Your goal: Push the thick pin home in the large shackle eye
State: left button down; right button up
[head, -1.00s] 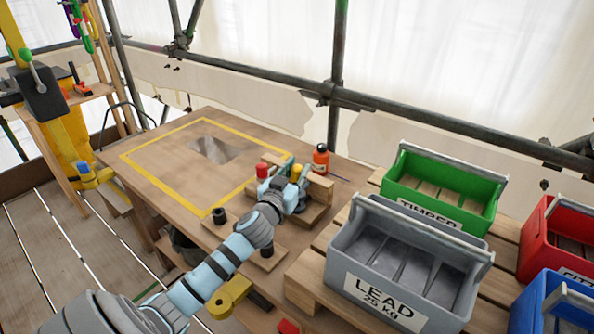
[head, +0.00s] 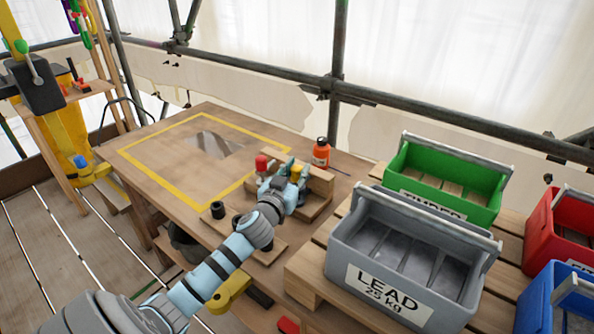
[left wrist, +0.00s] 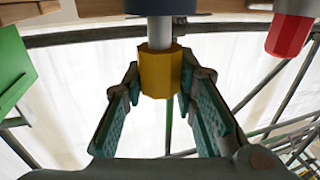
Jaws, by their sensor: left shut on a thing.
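A thick pin with a yellow faceted head (left wrist: 160,72) and a grey shank (left wrist: 159,32) is between the teal pads of my left gripper (left wrist: 160,80). The gripper is shut on the head. The shank runs into a dark part (left wrist: 180,5) at the top edge of the left wrist view, mostly cut off; I cannot tell how deep it sits. In the head view my left gripper (head: 288,170) is at the wooden block (head: 318,182) on the bench, with the yellow head (head: 296,172) partly showing. The shackle eye is not clearly visible. My right gripper is not in view.
A red-topped piece (head: 261,162) stands beside the gripper. An orange bottle (head: 320,153) stands behind the block. A black cylinder (head: 217,210) is at the bench front. Grey (head: 475,262) and green (head: 400,180) crates stand to the right. The yellow-taped bench area (head: 150,180) is mostly clear.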

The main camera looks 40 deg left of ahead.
pick_arm(q)
jog(key=shift+f+b, duration=1.05)
jog(key=shift+f, duration=0.05)
jog(key=c, duration=1.2)
grip_release()
notch_tip(320, 180, up, 10)
jog(key=shift+r, duration=0.1)
